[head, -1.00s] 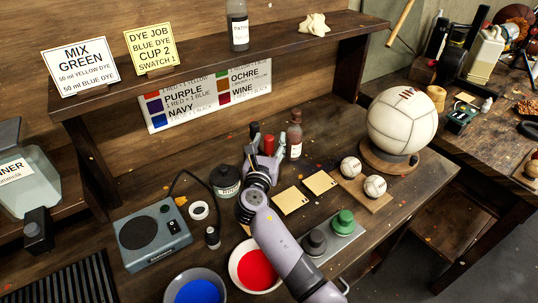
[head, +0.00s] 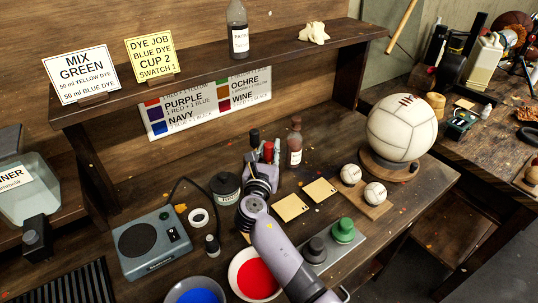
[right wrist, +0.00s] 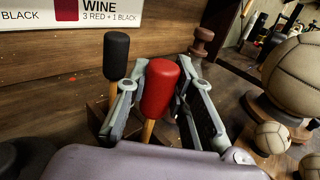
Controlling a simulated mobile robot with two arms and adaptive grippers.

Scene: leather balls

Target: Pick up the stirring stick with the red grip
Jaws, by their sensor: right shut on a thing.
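The stirring stick with the red grip (head: 268,151) stands upright near the back wall of the bench. In the right wrist view its red grip (right wrist: 162,88) is between my fingers, with a short piece of pale wooden shaft below. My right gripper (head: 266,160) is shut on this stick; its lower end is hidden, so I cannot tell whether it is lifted. A stick with a black grip (head: 254,138) stands just left of it and shows beyond the left finger in the right wrist view (right wrist: 113,55). My left gripper is not in view.
A brown bottle (head: 295,143) stands close to the right of the gripper. A dark jar (head: 226,187) is at its left. Red (head: 257,275) and blue (head: 196,291) dye bowls are in front. Balls and yellow cards lie to the right. A shelf (head: 200,75) overhangs the back.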

